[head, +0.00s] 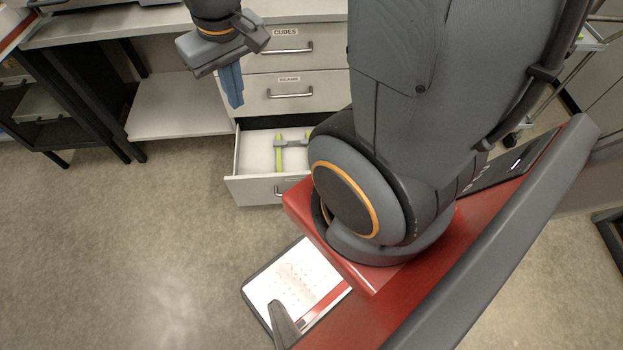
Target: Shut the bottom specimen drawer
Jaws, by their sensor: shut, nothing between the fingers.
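The bottom specimen drawer (254,190) stands pulled out of the grey cabinet, low and right of my gripper. Its white inside shows a green and grey tool (280,150) lying in it. Its right part is hidden behind my arm. The drawer's handle is partly visible at its front. My gripper (234,96) is shut and empty, its blue fingers pointing down in front of the cabinet's left edge. It appears higher than the open drawer and apart from it, though the exact gap cannot be told.
Two upper drawers, one labelled CUBES (290,48) and one below it (292,92), are closed. A counter (110,22) runs to the left above a low white shelf (175,106). Black frame legs stand at the left. The floor (130,240) in front of the drawer's left side is clear.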

